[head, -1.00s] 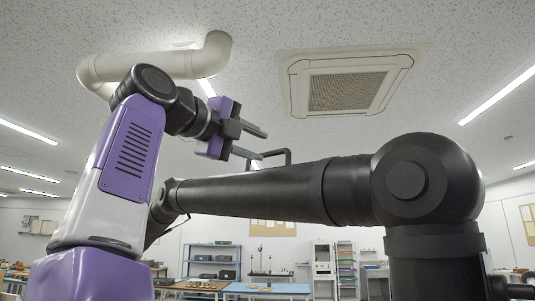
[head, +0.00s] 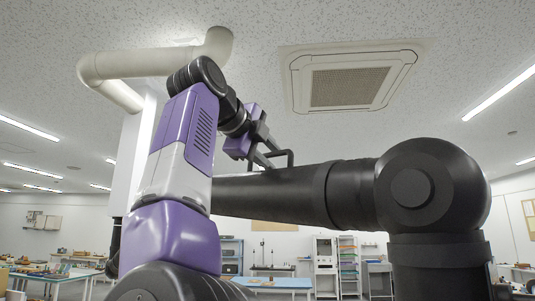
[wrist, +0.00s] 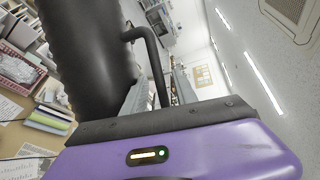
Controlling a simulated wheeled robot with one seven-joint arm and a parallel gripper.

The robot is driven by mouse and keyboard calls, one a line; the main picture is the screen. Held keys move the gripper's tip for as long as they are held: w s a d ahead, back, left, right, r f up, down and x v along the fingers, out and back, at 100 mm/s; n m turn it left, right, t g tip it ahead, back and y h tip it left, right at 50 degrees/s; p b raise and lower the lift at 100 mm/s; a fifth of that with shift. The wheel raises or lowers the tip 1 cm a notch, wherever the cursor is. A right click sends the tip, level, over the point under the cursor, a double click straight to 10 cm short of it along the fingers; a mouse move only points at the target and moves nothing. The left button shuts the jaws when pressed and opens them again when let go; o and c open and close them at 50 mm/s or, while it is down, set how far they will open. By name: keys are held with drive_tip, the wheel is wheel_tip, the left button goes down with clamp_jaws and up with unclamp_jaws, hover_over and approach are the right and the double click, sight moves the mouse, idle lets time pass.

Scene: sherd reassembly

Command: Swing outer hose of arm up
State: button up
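The outer hose of the black arm (head: 262,195) runs roughly level from the big elbow joint (head: 430,188) leftward, its far end hidden behind my arm. A black bracket handle (head: 290,157) stands on top of it. My gripper (head: 273,158) is right at this handle, its two fingers apart. In the wrist view the hose (wrist: 85,50) fills the upper left and the bent handle (wrist: 152,60) runs down toward my gripper's purple body, between the grey fingers. Whether the fingers touch the handle cannot be told.
A white pipe (head: 150,64) hangs under the ceiling behind my arm, and a ceiling air unit (head: 350,88) is at the upper right. Shelves and a blue-topped table (head: 280,283) stand far back. The space above the hose is open.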

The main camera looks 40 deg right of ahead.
drive_tip(key=shift+d, duration=0.1)
clamp_jaws()
idle(1.4)
